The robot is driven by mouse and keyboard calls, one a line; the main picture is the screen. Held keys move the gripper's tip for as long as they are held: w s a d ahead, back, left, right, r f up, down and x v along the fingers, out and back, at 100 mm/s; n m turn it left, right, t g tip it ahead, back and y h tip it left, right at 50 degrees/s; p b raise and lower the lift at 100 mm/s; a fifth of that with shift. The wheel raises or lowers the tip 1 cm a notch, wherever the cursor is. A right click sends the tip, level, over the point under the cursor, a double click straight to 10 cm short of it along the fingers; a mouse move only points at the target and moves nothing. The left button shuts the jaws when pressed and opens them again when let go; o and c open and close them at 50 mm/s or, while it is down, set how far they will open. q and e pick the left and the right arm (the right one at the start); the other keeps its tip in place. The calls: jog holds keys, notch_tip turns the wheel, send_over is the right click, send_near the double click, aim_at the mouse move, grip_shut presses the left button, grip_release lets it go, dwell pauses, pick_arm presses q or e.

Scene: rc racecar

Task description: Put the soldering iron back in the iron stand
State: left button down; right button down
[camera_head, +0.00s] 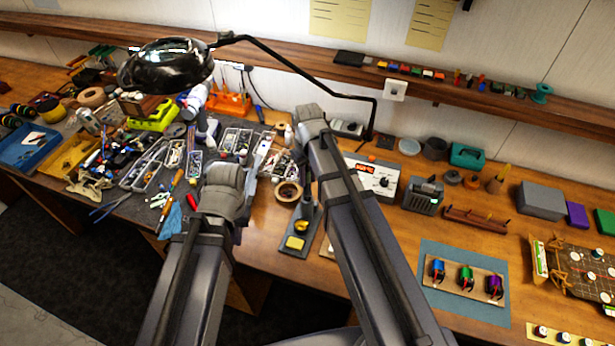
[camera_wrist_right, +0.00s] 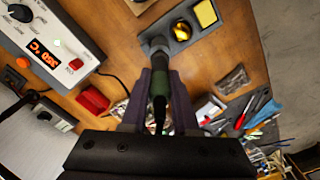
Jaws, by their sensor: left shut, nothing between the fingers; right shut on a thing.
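The soldering iron (camera_wrist_right: 160,84), with a green handle and a dark cable, is between the fingers of my right gripper (camera_wrist_right: 160,92), which is shut on it. The iron's front end points at the grey holder of the iron stand (camera_wrist_right: 183,37). The handle's front meets the holder in this view; how deep the tip sits is hidden. The stand (camera_head: 291,255) also shows in the head view, with a yellow sponge and brass wool on its base. My left gripper (camera_head: 226,180) is shut and empty above the cluttered mat; its fingertips are largely hidden.
The soldering station (camera_head: 376,180) with a lit red display stands right of the stand. A tape roll (camera_head: 288,192) lies behind the stand. Small trays and tools crowd the dark mat (camera_head: 125,210) at left. A magnifier lamp (camera_head: 165,66) overhangs the bench.

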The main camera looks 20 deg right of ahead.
jog(key=shift+f+b, duration=0.9)
jog(key=shift+f, duration=0.1)
jog(key=shift+c, duration=1)
grip_release()
jog(key=shift+r, duration=0.15)
jog(key=shift+r+p, duration=4.45)
jog(key=shift+p, duration=0.15)
jog(key=shift+f, duration=0.15)
